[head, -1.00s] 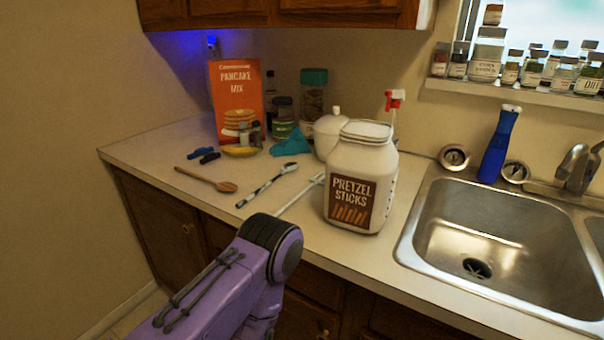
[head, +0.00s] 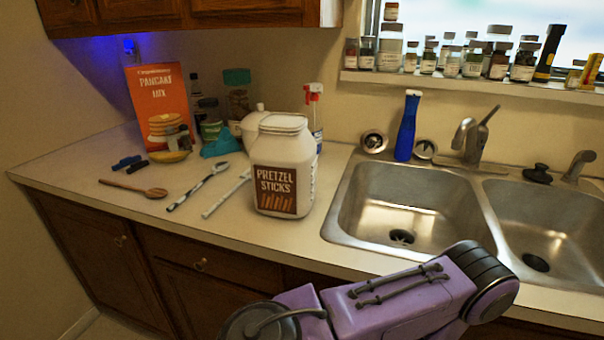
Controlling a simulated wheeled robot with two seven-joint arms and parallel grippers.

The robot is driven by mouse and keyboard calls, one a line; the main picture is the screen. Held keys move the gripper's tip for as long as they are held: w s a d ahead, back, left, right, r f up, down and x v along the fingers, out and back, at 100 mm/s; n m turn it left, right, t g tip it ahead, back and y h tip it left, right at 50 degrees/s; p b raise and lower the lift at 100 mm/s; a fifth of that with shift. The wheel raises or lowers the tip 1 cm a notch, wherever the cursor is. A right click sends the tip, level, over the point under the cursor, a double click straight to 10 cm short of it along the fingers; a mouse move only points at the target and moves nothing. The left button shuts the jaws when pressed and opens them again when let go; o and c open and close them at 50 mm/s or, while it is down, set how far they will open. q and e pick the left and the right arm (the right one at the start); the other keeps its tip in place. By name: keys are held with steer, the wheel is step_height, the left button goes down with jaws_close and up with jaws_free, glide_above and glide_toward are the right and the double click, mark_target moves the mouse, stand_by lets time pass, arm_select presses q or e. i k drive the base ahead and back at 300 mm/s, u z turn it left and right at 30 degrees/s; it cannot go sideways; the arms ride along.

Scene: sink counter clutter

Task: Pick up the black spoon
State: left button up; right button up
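A spoon with dark and pale bands along its handle (head: 190,193) lies on the counter left of the pretzel jar. It is the only spoon with black on it; its bowl end points toward the back wall and nothing touches it. A purple arm link of mine crosses the bottom of the head view in front of the sink, well to the right of the spoon. No gripper fingers show in the view, so neither gripper can be seen.
A wooden spoon (head: 134,188) lies left of the banded spoon, and a white utensil (head: 227,197) lies to its right. The tall pretzel jar (head: 283,165) stands beyond that. A teal cloth (head: 221,146) and the pancake mix box (head: 160,105) are behind. The front counter strip is clear.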

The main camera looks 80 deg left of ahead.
mark_target(220, 166)
steer(key=z, duration=0.5)
steer(key=k, duration=1.4)
steer(key=u, duration=0.35)
